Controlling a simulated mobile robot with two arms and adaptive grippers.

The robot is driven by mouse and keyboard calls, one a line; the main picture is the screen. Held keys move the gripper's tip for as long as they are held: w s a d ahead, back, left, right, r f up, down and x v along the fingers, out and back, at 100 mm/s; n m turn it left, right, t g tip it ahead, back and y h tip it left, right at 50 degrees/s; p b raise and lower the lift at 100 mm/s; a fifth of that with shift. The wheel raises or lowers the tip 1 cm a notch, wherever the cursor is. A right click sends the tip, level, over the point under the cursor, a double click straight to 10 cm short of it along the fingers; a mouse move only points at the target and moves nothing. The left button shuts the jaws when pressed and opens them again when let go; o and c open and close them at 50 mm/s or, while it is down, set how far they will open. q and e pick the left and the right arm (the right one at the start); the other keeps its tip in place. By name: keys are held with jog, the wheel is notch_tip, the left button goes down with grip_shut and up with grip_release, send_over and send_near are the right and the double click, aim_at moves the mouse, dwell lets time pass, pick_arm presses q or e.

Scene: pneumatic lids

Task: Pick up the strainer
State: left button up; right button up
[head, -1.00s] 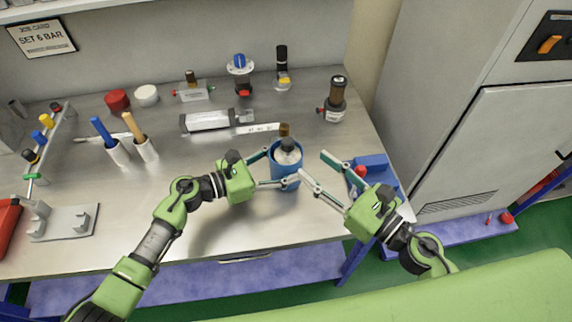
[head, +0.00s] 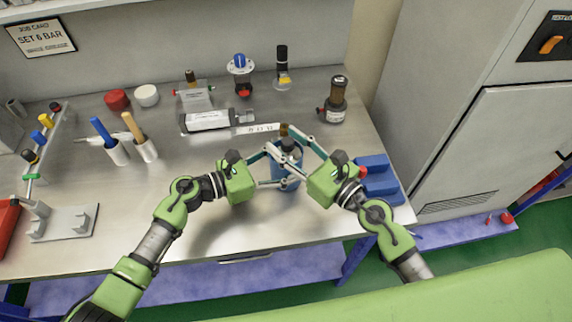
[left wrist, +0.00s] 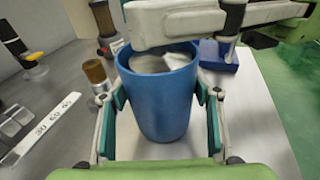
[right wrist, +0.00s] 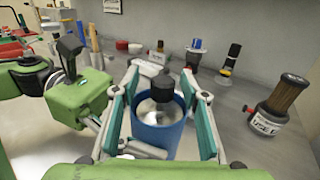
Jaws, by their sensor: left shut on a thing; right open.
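A blue cup (head: 284,183) stands near the front of the bench; it also shows in the left wrist view (left wrist: 160,100) and right wrist view (right wrist: 160,135). A pale, shiny piece with a black knob (right wrist: 162,88) sits inside its mouth; I take it for the strainer. My left gripper (head: 277,166) is shut on the cup, one finger on each side. My right gripper (head: 279,141) is open, with its fingers either side of the black knob over the cup. Contact with the knob cannot be told. The head view largely hides the strainer behind the right fingers.
A blue block (head: 372,164) lies right of the cup. A brown-topped fitting (head: 335,100) stands behind it to the right. A grey cylinder (head: 207,121) and a labelled strip (head: 258,129) lie behind. White holders with handles (head: 118,154) stand left.

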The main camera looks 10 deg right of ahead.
pick_arm(q)
jog(key=shift+d+r, duration=0.1)
pick_arm(e)
jog(key=c, duration=0.4)
grip_shut()
jog(key=shift+r, duration=0.1)
notch_tip(320, 180, up, 18)
dwell(0.3)
pick_arm(q)
jog(key=o, duration=1.1)
